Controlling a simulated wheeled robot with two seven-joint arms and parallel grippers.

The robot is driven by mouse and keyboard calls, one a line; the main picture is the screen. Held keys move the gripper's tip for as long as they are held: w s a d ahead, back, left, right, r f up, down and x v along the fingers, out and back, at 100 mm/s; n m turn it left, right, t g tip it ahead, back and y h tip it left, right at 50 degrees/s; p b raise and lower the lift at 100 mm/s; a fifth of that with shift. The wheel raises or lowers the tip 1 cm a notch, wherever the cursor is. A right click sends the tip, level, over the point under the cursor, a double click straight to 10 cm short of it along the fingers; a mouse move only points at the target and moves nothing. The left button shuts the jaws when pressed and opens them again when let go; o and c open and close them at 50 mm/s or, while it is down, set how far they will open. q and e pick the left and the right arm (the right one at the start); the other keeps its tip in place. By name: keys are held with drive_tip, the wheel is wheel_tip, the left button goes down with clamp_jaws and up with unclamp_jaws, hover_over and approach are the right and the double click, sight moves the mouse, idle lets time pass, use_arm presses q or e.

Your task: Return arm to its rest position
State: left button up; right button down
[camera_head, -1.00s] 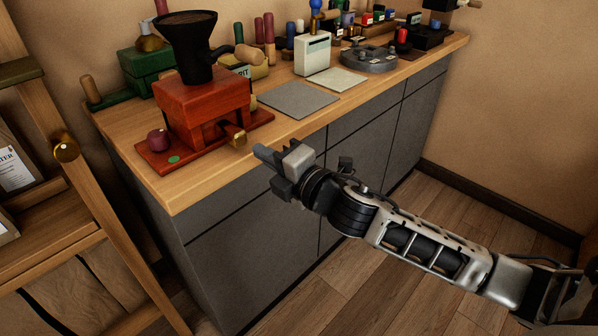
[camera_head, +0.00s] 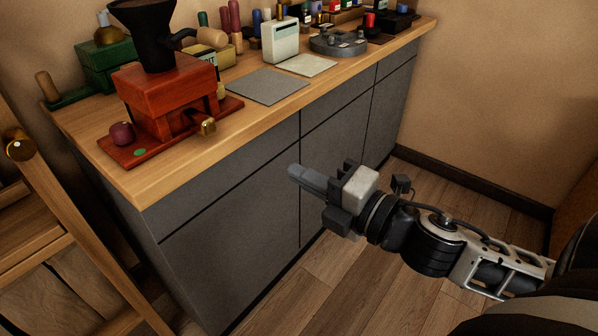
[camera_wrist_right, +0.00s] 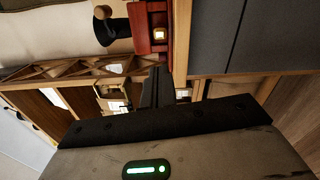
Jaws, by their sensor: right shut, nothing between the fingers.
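My right gripper (camera_head: 300,174) is shut and empty. It hangs in the air in front of the grey cabinet (camera_head: 240,215), below the level of the wooden countertop. Its fingers point left in the head view. In the right wrist view my right gripper's fingers (camera_wrist_right: 158,85) show dark in the middle, apart from anything. My right arm comes in from the lower right. My left gripper is not in view.
A red wooden bin stand (camera_head: 165,95) with a black hopper (camera_head: 145,30) stands on the countertop (camera_head: 160,180). A grey mat (camera_head: 267,86) and a white box (camera_head: 280,40) are behind it. A wooden shelf frame (camera_head: 60,200) is at left. Open floor (camera_head: 350,275) lies at right.

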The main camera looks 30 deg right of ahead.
drive_tip(key=s+a+f+m+g+h+p, duration=0.1)
drive_tip(key=s+a+f+m+g, duration=0.2)
drive_tip(key=f+m, duration=0.7)
drive_tip(key=s+a+f+m+g+h+p, duration=0.1)
drive_tip(key=s+a+f+m+g+p, duration=0.1)
drive_tip(key=f+m, duration=0.8)
drive_tip(key=s+a+m+g, duration=0.1)
drive_tip(key=s+a, duration=0.1)
drive_tip(key=a, duration=0.1)
drive_tip(key=shift+s+f+m+h, duration=0.2)
drive_tip(key=shift+f+m+h, duration=0.2)
